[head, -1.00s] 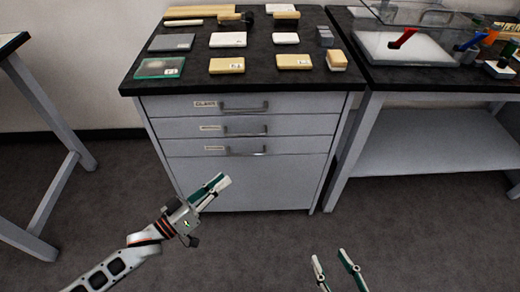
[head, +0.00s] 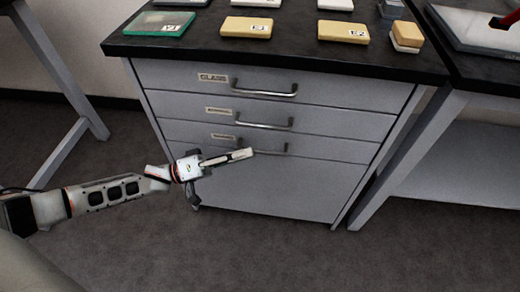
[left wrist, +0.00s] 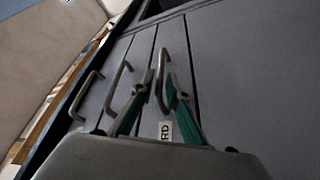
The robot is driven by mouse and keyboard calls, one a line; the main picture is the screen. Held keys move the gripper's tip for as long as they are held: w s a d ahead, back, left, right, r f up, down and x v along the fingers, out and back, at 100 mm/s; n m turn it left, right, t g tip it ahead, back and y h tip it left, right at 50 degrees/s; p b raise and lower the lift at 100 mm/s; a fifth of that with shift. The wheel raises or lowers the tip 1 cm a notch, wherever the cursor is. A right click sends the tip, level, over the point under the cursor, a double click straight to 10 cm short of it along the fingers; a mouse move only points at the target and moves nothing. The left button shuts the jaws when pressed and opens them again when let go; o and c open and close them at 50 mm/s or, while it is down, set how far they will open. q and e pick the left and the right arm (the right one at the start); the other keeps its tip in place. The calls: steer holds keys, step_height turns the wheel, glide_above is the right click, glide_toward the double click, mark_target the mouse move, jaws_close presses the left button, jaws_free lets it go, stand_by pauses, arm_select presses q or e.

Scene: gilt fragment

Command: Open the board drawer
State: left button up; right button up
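The grey cabinet has three shallow drawers, each with a bar handle. The top label reads GLASS. The lowest drawer (head: 330,149) has a label too small to read in the head view; in the left wrist view a partly hidden label (left wrist: 165,131) ends in "RD". All three drawers look shut. My left gripper (head: 250,154) is in front of the lowest drawer's handle (head: 275,150). In the left wrist view its green-padded fingers (left wrist: 160,82) are apart, with that handle (left wrist: 161,68) showing between the tips. I cannot tell whether they touch it. My right gripper is out of view.
The dark cabinet top (head: 190,46) carries a glass plate (head: 160,23) and several pale blocks. A table (head: 450,120) stands close on the right, and another table's leg on the left. The floor in front is clear.

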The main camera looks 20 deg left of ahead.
mark_target(258, 151)
arm_select(q)
steer(key=shift+x, duration=2.05)
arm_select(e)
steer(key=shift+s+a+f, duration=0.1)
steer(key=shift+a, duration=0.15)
arm_select(q)
steer(key=shift+f, duration=0.1)
jaws_close()
steer(key=shift+s+d, duration=0.1)
